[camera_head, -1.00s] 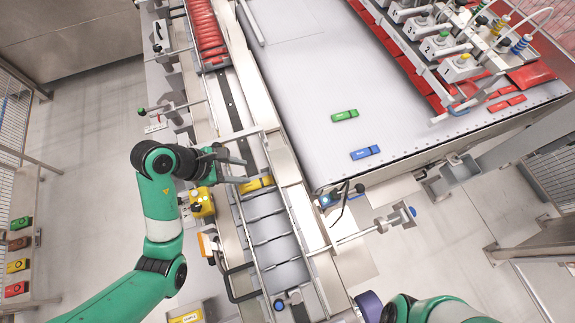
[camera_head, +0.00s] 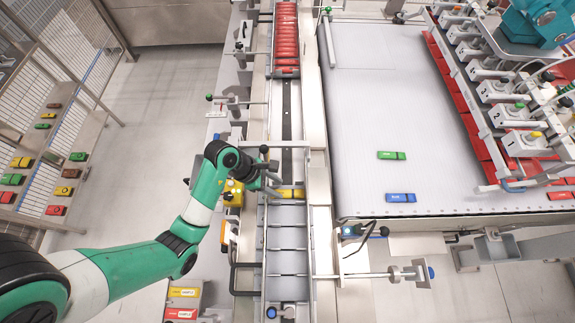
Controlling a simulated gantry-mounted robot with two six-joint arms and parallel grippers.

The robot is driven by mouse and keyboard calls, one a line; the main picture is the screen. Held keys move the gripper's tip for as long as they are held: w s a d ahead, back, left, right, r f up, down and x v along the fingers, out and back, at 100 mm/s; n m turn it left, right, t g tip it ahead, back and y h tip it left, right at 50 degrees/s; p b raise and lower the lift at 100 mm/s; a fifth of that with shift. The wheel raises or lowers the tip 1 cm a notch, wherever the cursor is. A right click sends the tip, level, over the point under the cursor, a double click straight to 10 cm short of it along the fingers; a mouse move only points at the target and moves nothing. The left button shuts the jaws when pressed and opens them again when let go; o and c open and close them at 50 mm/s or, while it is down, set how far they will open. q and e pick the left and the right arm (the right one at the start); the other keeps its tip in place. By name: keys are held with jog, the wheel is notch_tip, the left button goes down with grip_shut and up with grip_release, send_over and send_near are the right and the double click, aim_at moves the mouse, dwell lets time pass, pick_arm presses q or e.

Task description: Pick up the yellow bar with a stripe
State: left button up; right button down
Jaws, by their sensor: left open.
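A yellow bar (camera_head: 291,194) lies across the narrow conveyor channel, at the top end of the grey slotted section. A stripe on it cannot be made out at this size. My left gripper (camera_head: 276,176) is open at the left edge of the channel, just above and left of the bar in the picture. Its fingers point right and partly cover the bar's left end. I cannot tell whether they touch it. My right gripper is not in view.
Red packs (camera_head: 286,45) fill the channel's far end. A green bar (camera_head: 391,155) and a blue bar (camera_head: 400,198) lie on the wide white belt (camera_head: 370,100). Metal rails flank the channel. A shelf at left holds several coloured bars. The grey slots below the yellow bar are empty.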

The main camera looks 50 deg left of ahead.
aim_at(286, 193)
pick_arm(q)
jog(key=x, duration=0.2)
jog(key=b+x, duration=0.1)
jog(key=x, duration=0.1)
jog(key=shift+s+a+f, duration=0.15)
jog(key=shift+a+f, duration=0.05)
jog(key=shift+f, duration=0.15)
jog(key=shift+w+d+f, duration=0.15)
jog(key=shift+w+f, duration=0.1)
jog(key=shift+f, duration=0.1)
jog(key=shift+c, duration=0.3)
grip_shut()
